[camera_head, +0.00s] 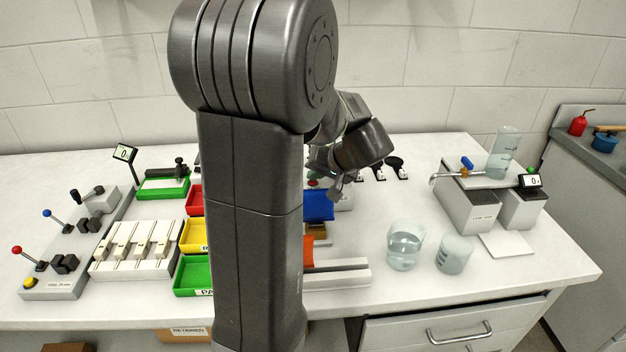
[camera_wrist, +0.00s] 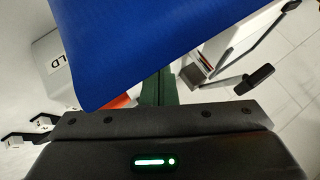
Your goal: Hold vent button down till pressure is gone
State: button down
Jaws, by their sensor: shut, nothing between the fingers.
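My gripper (camera_head: 336,191) is shut and empty. In the head view it points down at the back middle of the bench, beside a blue panel (camera_head: 319,205). A small red and green spot (camera_head: 314,183) shows just left of it, partly behind my arm; I cannot tell if it is the vent button. In the wrist view the blue panel (camera_wrist: 160,40) fills the upper middle and hides the fingertips. A pale box (camera_wrist: 50,75) with a label ending in "LD" stands at left. No pressure reading is legible, and I cannot tell whether the gripper touches anything.
My arm hides the bench middle. Red, yellow and green trays (camera_head: 192,274) lie left of it, with lever stations (camera_head: 68,243) further left. Bare bench lies along the right front.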

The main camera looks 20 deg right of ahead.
jog(key=shift+r+p, duration=0.4)
jog(key=shift+r, duration=0.5)
jog(key=shift+r+p, duration=1.4)
jog(key=shift+r, duration=1.1)
jog(key=shift+f, duration=0.1)
jog(key=shift+f+b, duration=0.6)
jog(key=shift+f, duration=0.3)
jog(key=shift+r+p, duration=0.35)
jog(key=shift+p, duration=1.2)
jog(key=shift+r+p, duration=0.1)
jog(key=shift+p, duration=0.3)
